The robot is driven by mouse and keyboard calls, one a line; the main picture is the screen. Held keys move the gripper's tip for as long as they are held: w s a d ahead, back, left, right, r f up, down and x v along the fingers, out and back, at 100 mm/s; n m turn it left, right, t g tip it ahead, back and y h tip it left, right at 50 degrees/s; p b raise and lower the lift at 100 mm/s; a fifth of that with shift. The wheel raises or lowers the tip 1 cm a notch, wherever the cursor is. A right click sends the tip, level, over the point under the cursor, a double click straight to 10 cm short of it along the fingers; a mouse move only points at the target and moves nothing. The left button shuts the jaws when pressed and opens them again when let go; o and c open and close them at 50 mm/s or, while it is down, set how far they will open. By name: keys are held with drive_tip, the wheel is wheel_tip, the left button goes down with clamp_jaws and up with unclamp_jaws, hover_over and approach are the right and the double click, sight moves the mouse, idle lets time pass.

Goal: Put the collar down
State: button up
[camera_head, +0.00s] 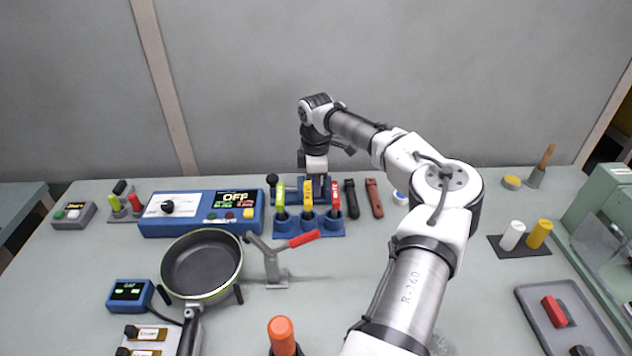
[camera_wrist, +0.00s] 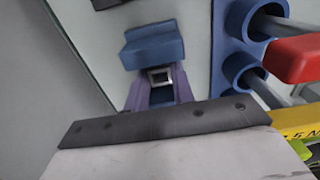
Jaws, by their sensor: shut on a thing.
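My gripper (camera_head: 314,180) points down at the back of the table, behind the rack of coloured-handled tools. In the wrist view its purplish fingers (camera_wrist: 160,90) are closed together on a small grey square-ended piece (camera_wrist: 162,77), which seems to be the collar. The fingers hide most of it. A blue block (camera_wrist: 152,45) lies just beyond the fingertips in the wrist view; I cannot tell whether the held piece touches it. In the head view the tools and my gripper hide the collar.
The blue tool rack (camera_head: 308,222) with yellow, green and red handles (camera_head: 335,196) stands close in front of my gripper. Black and red bars (camera_head: 374,197) lie to its right. A blue control box (camera_head: 200,212) reading OFF and a pan (camera_head: 202,265) are to the left.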

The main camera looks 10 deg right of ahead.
drive_tip(key=shift+f, duration=0.15)
drive_tip(key=o, duration=1)
drive_tip(key=shift+c, duration=0.2)
wheel_tip(320, 180, up, 12)
drive_tip(key=b, duration=0.1)
drive_tip(key=shift+r+b, duration=0.2)
drive_tip(key=shift+b, duration=0.1)
